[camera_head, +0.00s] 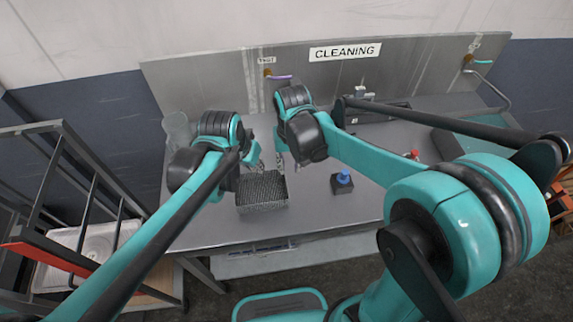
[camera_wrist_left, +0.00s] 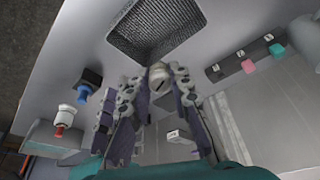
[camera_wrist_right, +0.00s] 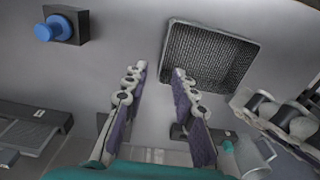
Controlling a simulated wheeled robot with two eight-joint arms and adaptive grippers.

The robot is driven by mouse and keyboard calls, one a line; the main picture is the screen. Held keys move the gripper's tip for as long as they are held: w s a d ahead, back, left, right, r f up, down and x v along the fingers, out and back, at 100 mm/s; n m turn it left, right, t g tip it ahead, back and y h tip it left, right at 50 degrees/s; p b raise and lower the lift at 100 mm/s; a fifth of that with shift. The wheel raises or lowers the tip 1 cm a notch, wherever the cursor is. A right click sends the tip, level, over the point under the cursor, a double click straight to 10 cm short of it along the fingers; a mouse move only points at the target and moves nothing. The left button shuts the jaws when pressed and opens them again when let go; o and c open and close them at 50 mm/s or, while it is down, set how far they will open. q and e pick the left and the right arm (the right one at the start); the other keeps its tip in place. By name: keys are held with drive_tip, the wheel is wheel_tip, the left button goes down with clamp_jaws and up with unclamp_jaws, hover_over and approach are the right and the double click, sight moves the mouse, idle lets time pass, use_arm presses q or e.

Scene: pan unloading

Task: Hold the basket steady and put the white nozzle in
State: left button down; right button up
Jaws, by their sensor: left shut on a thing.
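The dark mesh basket (camera_head: 262,207) stands on the grey worktop and looks empty. It also shows at the top of the left wrist view (camera_wrist_left: 112,38) and in the right wrist view (camera_wrist_right: 252,48). My left gripper (camera_wrist_left: 158,80) is shut on a small whitish rounded piece (camera_wrist_left: 160,74), which looks like the white nozzle, close to the basket's rim. Its lower part is hidden by the fingers. My right gripper (camera_wrist_right: 158,72) is open and empty, with its fingertips just short of the basket's near-left edge in its wrist view. It does not touch the basket visibly.
A blue nozzle on a black block (camera_head: 343,181) stands right of the basket. A white piece with a red end (camera_wrist_left: 65,118) stands beyond it. A clear jug (camera_head: 177,130) is at the back left. The worktop in front of the blue nozzle is clear.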

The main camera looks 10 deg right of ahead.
drive_tip(key=shift+w+a+f, duration=0.3)
drive_tip(key=shift+a+f, duration=0.05)
drive_tip(key=shift+f, duration=0.55)
wheel_tip(320, 180, down, 11)
drive_tip(key=shift+f, duration=0.2)
drive_tip(key=shift+c, duration=0.3)
clamp_jaws()
